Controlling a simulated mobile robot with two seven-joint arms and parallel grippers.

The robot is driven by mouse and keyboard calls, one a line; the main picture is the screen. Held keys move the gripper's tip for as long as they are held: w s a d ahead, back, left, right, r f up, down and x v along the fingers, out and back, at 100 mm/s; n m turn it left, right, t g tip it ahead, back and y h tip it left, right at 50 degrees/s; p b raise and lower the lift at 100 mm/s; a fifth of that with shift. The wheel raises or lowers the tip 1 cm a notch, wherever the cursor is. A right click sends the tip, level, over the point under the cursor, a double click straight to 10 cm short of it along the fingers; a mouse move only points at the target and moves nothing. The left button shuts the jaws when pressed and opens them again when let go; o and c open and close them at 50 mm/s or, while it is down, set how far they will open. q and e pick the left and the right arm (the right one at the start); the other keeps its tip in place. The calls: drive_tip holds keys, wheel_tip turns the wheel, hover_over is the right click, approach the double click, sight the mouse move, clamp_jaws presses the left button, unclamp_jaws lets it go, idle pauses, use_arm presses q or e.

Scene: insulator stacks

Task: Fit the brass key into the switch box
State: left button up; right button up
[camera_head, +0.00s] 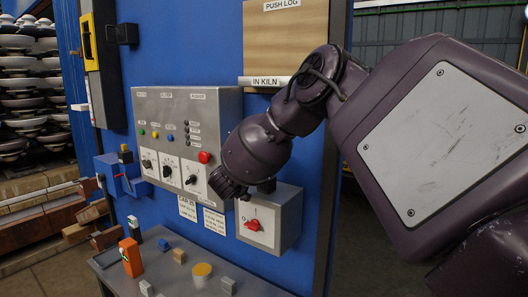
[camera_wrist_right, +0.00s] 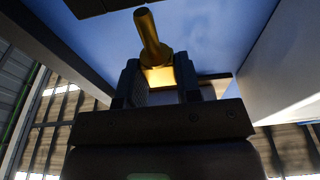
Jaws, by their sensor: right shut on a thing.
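The brass key (camera_wrist_right: 152,40) shows in the right wrist view between the two dark fingers of my right gripper (camera_wrist_right: 160,82). Its rod points up and away from the gripper. In the head view my right gripper (camera_head: 236,190) is in front of the blue panel, close to the upper left of the grey switch box (camera_head: 287,222). The key is not visible there. The box has a red rotary switch (camera_head: 253,224) on its white front plate. No keyhole can be made out, and contact between key and box cannot be told. My left gripper is out of view.
A larger grey control panel (camera_head: 222,112) with knobs and a red button is beside the arm. A shelf (camera_head: 115,270) below holds an orange block (camera_head: 131,257) and several small blocks. A wooden board (camera_head: 287,45) hangs above.

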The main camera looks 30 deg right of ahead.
drive_tip(key=shift+f, duration=0.1)
idle(0.5)
drive_tip(key=shift+p, duration=0.9)
idle(1.0)
drive_tip(key=shift+f+b, duration=0.65)
drive_tip(key=shift+f, duration=1.7)
idle(0.3)
drive_tip(key=o, duration=1)
drive_tip(key=shift+b+v, duration=1)
drive_tip(key=shift+v, duration=4.45)
